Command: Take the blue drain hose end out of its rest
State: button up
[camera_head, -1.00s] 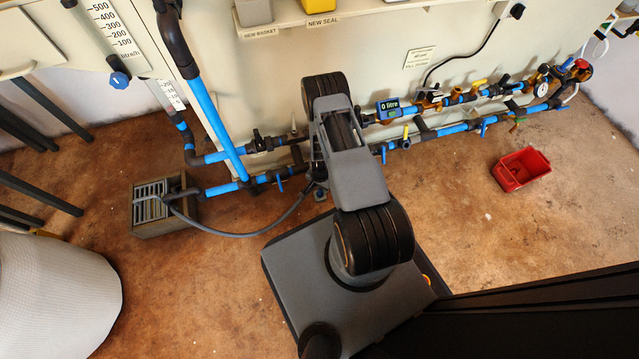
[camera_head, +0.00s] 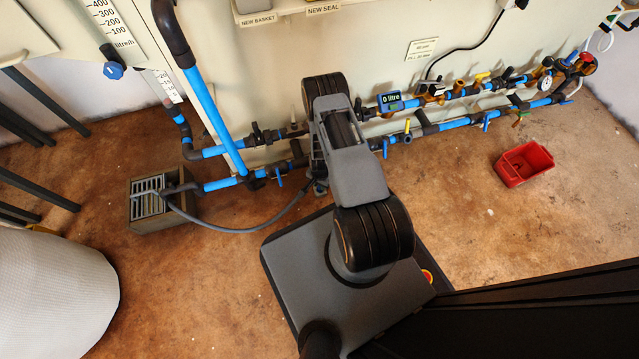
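A dark grey-blue hose (camera_head: 240,235) runs in a curve across the floor. At its left it reaches the slatted drain box (camera_head: 150,203). At its right it rises towards the lower pipe and passes close to my arm near a small dark fitting (camera_head: 318,186). I cannot tell which end is the drain hose end, and the rest is not clearly visible. My arm reaches from my base towards the wall pipes, and its links hide part of the pipework. My gripper is not visible; the arm's far joint covers that area.
Blue pipes with valves (camera_head: 465,122) run along the wall, with a meter (camera_head: 390,102) reading 0 litre. A red bin (camera_head: 523,164) stands on the floor at right. A white rounded object (camera_head: 55,300) stands at lower left.

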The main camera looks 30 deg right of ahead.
grip_shut()
jog(key=shift+r+p, duration=0.5)
jog(key=shift+r, duration=0.2)
dwell(0.5)
jog(key=shift+r+p, duration=1.7)
jog(key=shift+r, duration=0.35)
